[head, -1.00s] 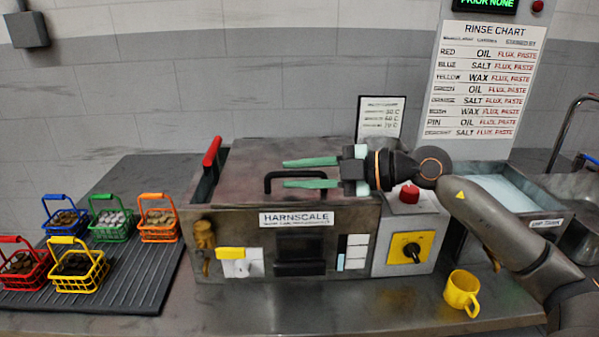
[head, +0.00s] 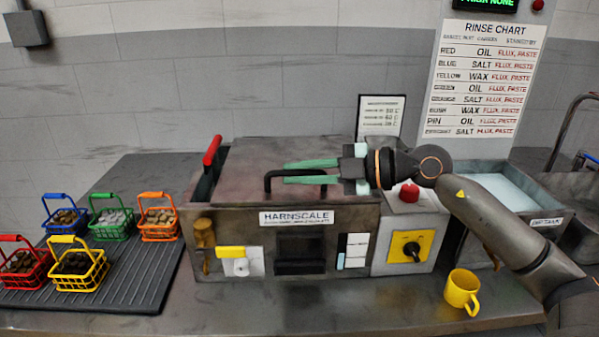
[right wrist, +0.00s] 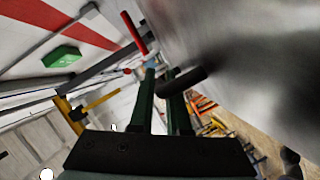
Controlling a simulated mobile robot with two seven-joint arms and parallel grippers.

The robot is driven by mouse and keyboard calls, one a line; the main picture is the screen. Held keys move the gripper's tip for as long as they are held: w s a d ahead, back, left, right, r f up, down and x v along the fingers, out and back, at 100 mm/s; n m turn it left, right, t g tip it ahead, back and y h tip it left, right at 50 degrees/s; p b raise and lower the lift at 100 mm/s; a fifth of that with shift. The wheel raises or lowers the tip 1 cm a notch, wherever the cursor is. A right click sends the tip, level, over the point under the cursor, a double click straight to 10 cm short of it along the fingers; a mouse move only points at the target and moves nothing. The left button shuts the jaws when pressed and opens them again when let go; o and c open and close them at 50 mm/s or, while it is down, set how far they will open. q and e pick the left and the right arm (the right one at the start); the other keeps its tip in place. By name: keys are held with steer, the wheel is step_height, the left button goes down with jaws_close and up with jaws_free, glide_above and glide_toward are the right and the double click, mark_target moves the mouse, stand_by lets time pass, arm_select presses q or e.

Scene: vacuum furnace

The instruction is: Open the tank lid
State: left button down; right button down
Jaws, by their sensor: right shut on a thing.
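The tank lid (head: 240,165) is a flat, worn metal plate lying closed on top of the tank labelled HARNSCALE (head: 350,218). Its black bar handle (head: 268,181) stands near the lid's front edge. My right gripper (head: 286,172) reaches in from the right with its green fingers along the handle's top bar, shut on it. In the right wrist view, the dark handle (right wrist: 184,80) crosses at the green fingers, close beside the grey lid surface. My left gripper is not in view.
A red-gripped lever (head: 212,150) rises at the tank's left. A control box with a red button (head: 408,193) and a yellow cup (head: 462,290) are on the right. Several coloured baskets stand on a ribbed mat (head: 150,280) at left. A rinse tank (head: 535,222) is far right.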

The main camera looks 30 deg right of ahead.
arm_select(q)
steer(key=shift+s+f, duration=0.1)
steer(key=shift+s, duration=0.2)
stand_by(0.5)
arm_select(e)
steer(key=shift+r, duration=0.15)
